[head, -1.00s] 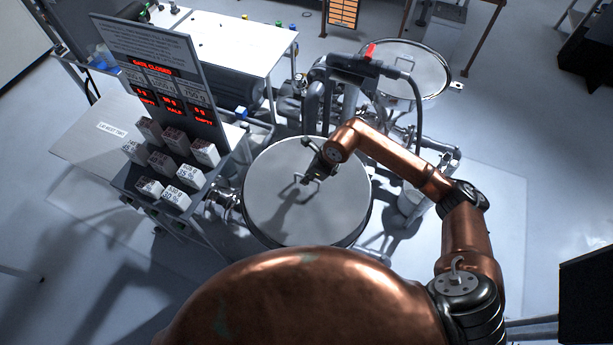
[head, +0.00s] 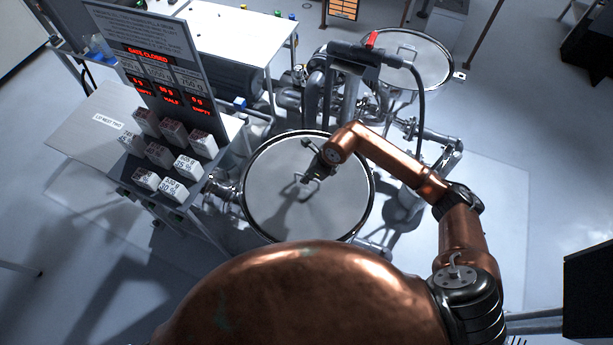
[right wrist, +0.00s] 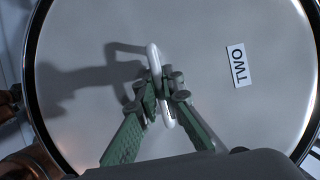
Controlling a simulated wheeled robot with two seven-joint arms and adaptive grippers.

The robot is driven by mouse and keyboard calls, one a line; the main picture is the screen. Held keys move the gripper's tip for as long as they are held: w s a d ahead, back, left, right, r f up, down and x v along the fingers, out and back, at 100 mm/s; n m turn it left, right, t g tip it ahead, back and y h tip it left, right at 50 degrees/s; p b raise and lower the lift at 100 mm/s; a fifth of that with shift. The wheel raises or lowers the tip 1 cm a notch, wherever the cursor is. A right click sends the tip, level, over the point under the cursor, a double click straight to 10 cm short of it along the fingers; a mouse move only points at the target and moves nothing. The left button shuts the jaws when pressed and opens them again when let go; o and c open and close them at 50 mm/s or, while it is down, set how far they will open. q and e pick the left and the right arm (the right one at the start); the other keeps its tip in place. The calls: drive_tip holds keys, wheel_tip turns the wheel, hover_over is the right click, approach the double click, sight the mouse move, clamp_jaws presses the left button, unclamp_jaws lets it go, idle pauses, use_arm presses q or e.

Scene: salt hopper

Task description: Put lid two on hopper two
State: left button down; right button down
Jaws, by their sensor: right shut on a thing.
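Lid two (head: 270,205) is a round grey plate with a bar handle. Its "TWO" label shows in the right wrist view (right wrist: 239,65). It lies flat across the top of hopper two (head: 371,203), with a dark ring and bright rim around its edge. I cannot tell whether a small gap is left under it. My right gripper (head: 312,176) is over the middle of the lid; its green fingers (right wrist: 160,98) are shut on the white handle (right wrist: 154,62). My left gripper is not in view.
A sign board (head: 150,55) with red readouts stands at the left, several labelled blocks (head: 173,133) before it. The lid rest two table (head: 85,140) there is bare near its label. Another lidded hopper (head: 432,65) stands at the back right, with pipes and a black hose (head: 421,105) between.

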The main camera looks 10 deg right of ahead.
drive_tip(key=shift+f+b, duration=0.35)
drive_tip(key=shift+b, duration=0.05)
